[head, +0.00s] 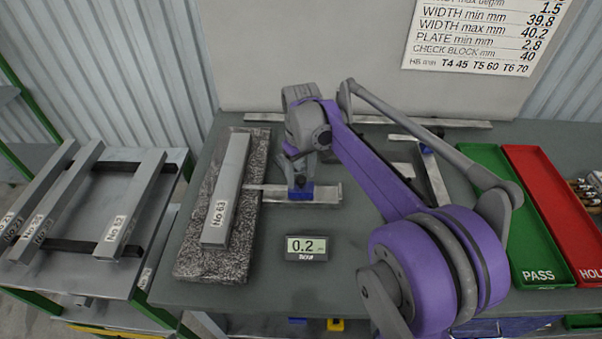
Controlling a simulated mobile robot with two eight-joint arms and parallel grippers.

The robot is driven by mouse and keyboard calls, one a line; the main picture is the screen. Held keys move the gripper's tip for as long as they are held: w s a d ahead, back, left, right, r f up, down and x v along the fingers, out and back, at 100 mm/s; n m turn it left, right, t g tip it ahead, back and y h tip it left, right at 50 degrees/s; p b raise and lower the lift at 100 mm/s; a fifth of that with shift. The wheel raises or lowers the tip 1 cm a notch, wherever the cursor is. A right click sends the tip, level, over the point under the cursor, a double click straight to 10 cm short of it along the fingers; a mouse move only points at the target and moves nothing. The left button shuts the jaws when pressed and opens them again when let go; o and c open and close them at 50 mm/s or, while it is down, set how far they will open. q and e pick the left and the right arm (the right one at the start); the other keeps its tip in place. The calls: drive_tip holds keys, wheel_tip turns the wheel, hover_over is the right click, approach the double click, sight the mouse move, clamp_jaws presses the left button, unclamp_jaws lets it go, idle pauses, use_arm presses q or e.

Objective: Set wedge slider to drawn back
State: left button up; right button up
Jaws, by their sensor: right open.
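The wedge slider appears to be the small blue block (300,193) on a flat silver strip (325,194). The strip lies across the right edge of the speckled stone plate (215,265), with its thin left end near the grey bar marked No 63 (226,190). The blue block sits around the middle of the strip. My right gripper (299,180) is open and points down at the block, its fingertips at the block's top. I cannot tell whether the fingers touch it. The arm hides part of the table behind. My left gripper is out of view.
A small display (306,247) reading 0.2 stands in front of the strip. A metal square with a blue part (425,149) lies behind my arm. A green PASS tray (520,225) and a red tray (555,205) lie right. A rack (90,215) with bars stands left.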

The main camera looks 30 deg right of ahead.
clamp_jaws()
idle(1.3)
